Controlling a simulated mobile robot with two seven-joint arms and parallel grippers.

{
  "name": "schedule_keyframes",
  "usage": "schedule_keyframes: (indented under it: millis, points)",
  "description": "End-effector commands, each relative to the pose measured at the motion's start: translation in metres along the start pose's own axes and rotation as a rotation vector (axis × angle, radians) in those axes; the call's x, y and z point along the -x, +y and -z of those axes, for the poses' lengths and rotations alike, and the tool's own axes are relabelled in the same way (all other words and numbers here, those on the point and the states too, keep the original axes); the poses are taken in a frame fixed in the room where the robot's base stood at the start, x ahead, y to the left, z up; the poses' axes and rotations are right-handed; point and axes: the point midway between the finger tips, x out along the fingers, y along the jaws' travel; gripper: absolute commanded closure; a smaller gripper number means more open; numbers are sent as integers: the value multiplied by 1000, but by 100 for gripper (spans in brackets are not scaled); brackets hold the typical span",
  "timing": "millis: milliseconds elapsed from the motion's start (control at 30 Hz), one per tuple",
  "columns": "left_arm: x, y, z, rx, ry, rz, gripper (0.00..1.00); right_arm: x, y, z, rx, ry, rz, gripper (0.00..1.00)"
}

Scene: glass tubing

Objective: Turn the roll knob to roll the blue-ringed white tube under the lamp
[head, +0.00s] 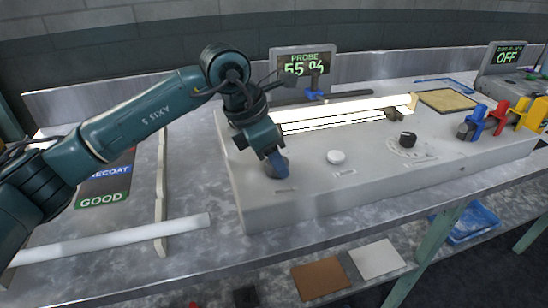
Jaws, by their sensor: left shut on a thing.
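My left gripper (276,168) comes down from the upper left at the left end of the grey console. It is shut on a round dark grey knob (284,157) on the console top; the blue fingertip covers part of the knob. I take this as the roll knob; its label is not readable. Behind it, a bright lamp strip (345,112) glows along the back of the console. No blue ring on a white tube can be made out in the glare. My right gripper is not in view.
The grey console (300,205) also bears a white button (336,157) and a black knob (407,139). A display (303,62) reads "PROBE 55 %". A plain white tube (110,238) lies at left. Red, blue and yellow clamps (499,117) stand at right.

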Motion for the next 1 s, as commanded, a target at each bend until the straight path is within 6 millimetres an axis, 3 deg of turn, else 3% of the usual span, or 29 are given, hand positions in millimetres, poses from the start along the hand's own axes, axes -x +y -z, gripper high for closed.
schedule_keyframes:
  millis: [67,100,367,700,867,1000]
  points:
    - [1,0,0,0,-1,-1,82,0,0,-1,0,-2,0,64]
    - [1,0,0,0,-1,-1,58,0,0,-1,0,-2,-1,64]
    - [0,0,0,-1,0,0,37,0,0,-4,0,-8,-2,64]
    - [7,1,0,-1,-1,0,37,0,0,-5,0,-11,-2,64]
    - [34,1,0,-2,-2,-4,37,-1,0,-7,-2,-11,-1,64]
    - [66,1,0,-2,-3,-4,37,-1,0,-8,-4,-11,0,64]
